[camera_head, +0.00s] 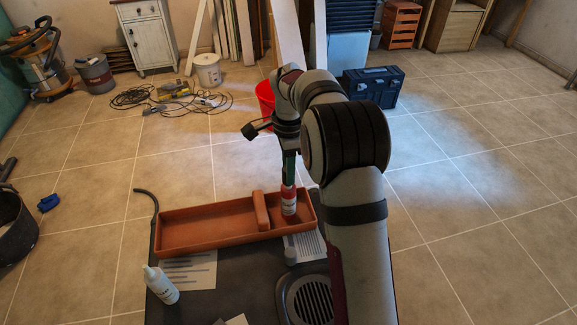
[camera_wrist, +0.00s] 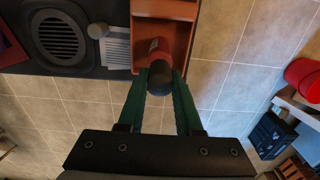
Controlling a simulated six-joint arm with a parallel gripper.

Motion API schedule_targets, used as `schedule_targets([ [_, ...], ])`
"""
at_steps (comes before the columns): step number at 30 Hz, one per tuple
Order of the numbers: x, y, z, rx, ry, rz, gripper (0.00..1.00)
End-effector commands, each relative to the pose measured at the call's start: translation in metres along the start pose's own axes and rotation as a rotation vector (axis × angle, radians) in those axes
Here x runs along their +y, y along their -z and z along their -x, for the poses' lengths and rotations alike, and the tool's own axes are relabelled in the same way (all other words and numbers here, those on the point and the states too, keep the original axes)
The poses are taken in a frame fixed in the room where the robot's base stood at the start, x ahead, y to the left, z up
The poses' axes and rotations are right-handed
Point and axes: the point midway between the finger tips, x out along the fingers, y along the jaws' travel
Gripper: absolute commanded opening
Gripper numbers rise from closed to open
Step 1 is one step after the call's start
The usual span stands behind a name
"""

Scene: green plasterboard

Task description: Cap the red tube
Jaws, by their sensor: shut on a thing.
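The red tube (camera_head: 289,203), with a white label band, stands upright in the right compartment of the orange tray (camera_head: 205,239). It also shows in the wrist view (camera_wrist: 154,46), partly hidden behind a dark round cap (camera_wrist: 160,78). My gripper (camera_head: 289,180) points down over the tube; its green fingers are shut on the cap, one on each side, in the wrist view (camera_wrist: 160,86). The cap is lined up with the tube's top. I cannot tell whether it touches or is seated on it.
The tray's raised divider (camera_head: 261,210) is just left of the tube. A white bottle (camera_head: 161,285), a small pale cylinder (camera_head: 291,256) and a round grille (camera_head: 311,300) are on the dark top in front. Papers lie partly under the tray.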

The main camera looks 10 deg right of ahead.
Motion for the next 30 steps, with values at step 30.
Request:
schedule_targets([
  [30, 0.0, 0.0, -0.013, -0.001, -0.001, -0.001, 0.0],
])
